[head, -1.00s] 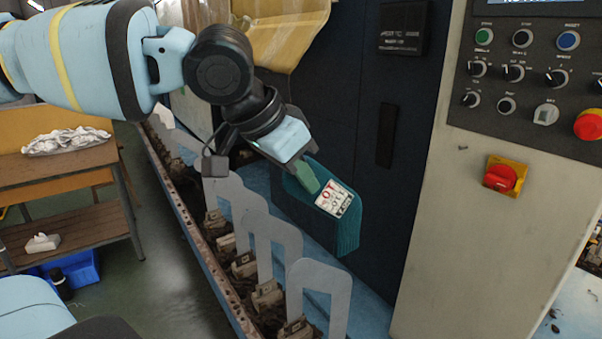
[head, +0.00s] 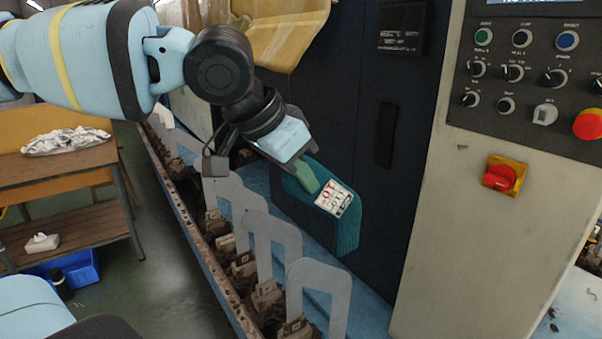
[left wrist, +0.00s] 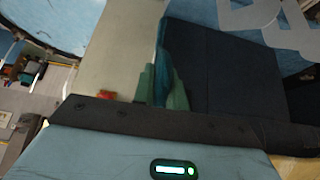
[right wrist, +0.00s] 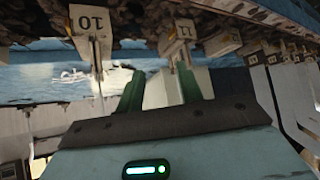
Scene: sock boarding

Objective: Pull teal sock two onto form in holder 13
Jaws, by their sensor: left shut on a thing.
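The teal sock (head: 347,236) hangs from my left gripper (head: 310,183), beside the dark machine front in the head view. In the left wrist view the green fingers are closed around the bunched teal sock (left wrist: 162,68). A white card with red lettering (head: 334,198) shows against the sock. The sock hangs behind and above the row of flat grey forms, apart from them. The nearest form (head: 340,281) is bare. Holder 13's number is not readable. My right gripper (right wrist: 158,85) shows only in the right wrist view, its fingers apart, near holder 11 (right wrist: 184,30).
Holder 10 (right wrist: 90,22) stands beside holder 11. The control cabinet (head: 450,215) with a red rotary switch (head: 502,177) is at right.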

